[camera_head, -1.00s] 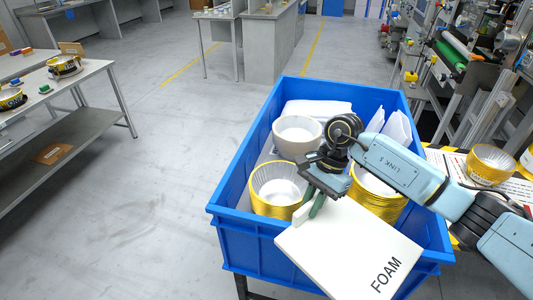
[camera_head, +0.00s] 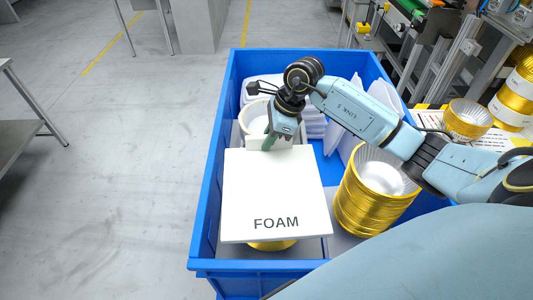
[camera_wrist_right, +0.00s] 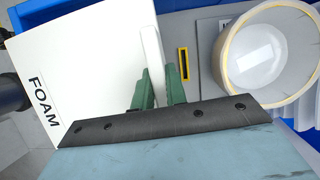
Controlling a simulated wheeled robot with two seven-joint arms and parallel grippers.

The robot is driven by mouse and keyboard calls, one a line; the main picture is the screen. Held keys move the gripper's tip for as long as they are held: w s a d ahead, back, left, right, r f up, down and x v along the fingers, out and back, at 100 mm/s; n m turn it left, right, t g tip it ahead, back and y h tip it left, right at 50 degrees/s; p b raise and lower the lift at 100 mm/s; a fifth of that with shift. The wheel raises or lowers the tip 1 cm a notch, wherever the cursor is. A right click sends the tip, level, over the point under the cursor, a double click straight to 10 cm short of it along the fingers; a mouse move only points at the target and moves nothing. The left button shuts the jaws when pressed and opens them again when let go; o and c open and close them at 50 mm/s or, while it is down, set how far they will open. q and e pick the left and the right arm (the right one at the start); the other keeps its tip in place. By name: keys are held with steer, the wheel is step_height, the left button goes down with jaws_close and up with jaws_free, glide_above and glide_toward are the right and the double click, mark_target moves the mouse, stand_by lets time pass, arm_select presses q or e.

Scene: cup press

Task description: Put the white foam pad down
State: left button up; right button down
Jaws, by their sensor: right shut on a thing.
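The white foam pad (camera_head: 275,195), lettered FOAM, is held by my right gripper (camera_head: 268,143) at its far edge. The pad hangs over the front left part of a blue crate and covers most of a gold cup stack (camera_head: 272,245) below it. In the right wrist view the green fingers of the right gripper (camera_wrist_right: 158,88) are shut on the edge tab of the pad (camera_wrist_right: 90,60). I cannot tell whether the pad touches the stack under it. My left gripper is not in view.
The blue crate (camera_head: 209,215) also holds a gold cup stack (camera_head: 365,205) at right, a white bowl (camera_head: 252,117) behind the pad, and white foam pieces (camera_head: 314,125). More gold cups (camera_head: 467,119) stand on a table outside the crate at right.

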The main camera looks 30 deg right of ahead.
steer(key=shift+w+f, duration=0.15)
steer(key=shift+f, duration=2.05)
steer(key=c, duration=1.4)
jaws_free()
steer(key=shift+f, duration=0.1)
steer(key=v, duration=1.2)
